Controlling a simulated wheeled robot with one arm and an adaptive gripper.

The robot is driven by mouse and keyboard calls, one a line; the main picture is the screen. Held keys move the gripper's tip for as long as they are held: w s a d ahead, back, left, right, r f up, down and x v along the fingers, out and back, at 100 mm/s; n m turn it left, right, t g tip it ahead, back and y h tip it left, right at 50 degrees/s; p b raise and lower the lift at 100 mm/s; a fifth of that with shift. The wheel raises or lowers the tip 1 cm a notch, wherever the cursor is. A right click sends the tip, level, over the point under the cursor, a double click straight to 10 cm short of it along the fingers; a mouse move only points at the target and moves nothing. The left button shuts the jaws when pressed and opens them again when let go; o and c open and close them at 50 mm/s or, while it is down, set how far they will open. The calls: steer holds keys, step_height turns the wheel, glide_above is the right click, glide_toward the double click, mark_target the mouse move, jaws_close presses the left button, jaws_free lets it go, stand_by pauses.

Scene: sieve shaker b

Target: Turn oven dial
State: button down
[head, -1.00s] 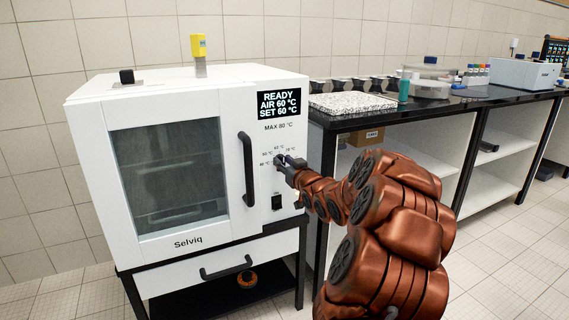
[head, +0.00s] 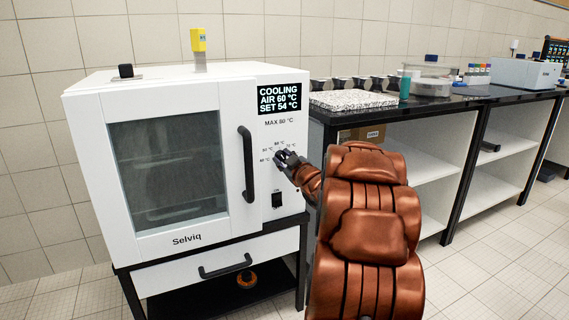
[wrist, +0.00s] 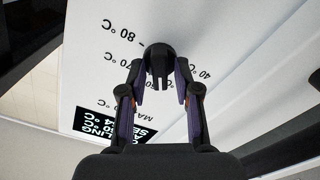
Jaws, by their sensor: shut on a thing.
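The white oven (head: 90,110) stands at the left of the head view, its glass door closed. Its display (head: 279,98) reads COOLING, AIR 60 °C, SET 54 °C. The black oven dial (wrist: 158,58) sits on the front panel, ringed by temperature marks, and shows upside down in the wrist view. My gripper (head: 284,160) is at the dial; the wrist view also shows my gripper (wrist: 159,84) with one finger on each side of the dial, shut on it. In the head view my gripper mostly hides the dial.
A vertical black door handle (head: 247,165) stands close to the left of my gripper. A black switch (head: 277,199) is below the dial. A dark-topped bench (head: 440,108) with a speckled slab and several containers stands at the right.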

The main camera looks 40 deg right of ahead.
steer(key=shift+n+b, duration=0.6)
steer(key=shift+n, duration=1)
steer(key=shift+r, duration=0.1)
steer(key=c, duration=1.1)
jaws_free()
steer(key=shift+c, duration=0.2)
steer(key=v, duration=1.2)
steer(key=shift+w, duration=0.1)
